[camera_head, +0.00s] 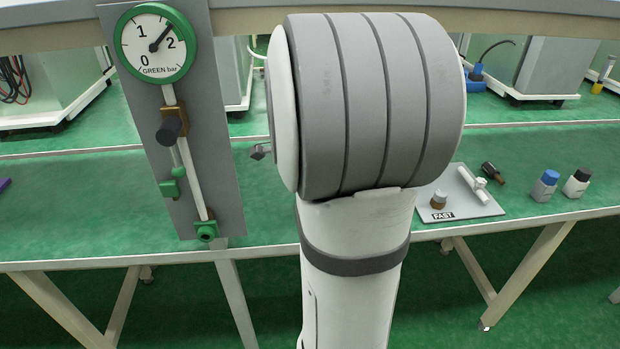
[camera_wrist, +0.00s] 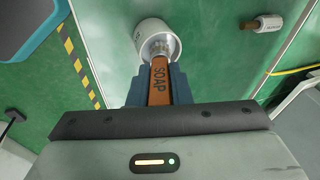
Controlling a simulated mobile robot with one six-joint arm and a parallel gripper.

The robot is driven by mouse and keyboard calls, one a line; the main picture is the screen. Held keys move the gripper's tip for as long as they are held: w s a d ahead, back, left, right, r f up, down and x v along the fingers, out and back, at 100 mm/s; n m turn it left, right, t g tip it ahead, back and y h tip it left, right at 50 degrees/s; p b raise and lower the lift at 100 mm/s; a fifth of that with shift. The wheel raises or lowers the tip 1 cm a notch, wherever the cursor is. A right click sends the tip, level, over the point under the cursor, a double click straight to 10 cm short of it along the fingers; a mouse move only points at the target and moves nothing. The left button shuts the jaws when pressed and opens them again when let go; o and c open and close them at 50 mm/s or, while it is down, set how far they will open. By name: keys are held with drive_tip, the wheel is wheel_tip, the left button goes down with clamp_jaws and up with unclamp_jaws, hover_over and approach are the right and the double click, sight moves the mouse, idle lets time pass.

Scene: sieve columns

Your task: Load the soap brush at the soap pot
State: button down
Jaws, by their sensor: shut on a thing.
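In the wrist view my gripper (camera_wrist: 159,88) is shut on the soap brush (camera_wrist: 160,82), gripping its brown handle marked SOAP. The brush points away from me. Its pale, round head end overlaps the mouth of a white round pot (camera_wrist: 143,30). I cannot tell whether the brush touches the inside or only hangs over the opening. The pot's lettering is too small to read, and it stands on the green surface. In the head view my own arm hides the gripper, the brush and the pot.
In the wrist view, a brown-tipped white cylinder (camera_wrist: 268,23) lies at the upper right, and a striped yellow-black edge (camera_wrist: 80,62) runs at left. In the head view, a gauge panel (camera_head: 215,130) stands left, and a grey FAST plate (camera_head: 462,206) and small bottles (camera_head: 545,186) sit right.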

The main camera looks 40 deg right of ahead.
drive_tip(key=shift+f, duration=0.1)
drive_tip(key=shift+r+p, duration=2.05)
drive_tip(key=shift+r, duration=1.55)
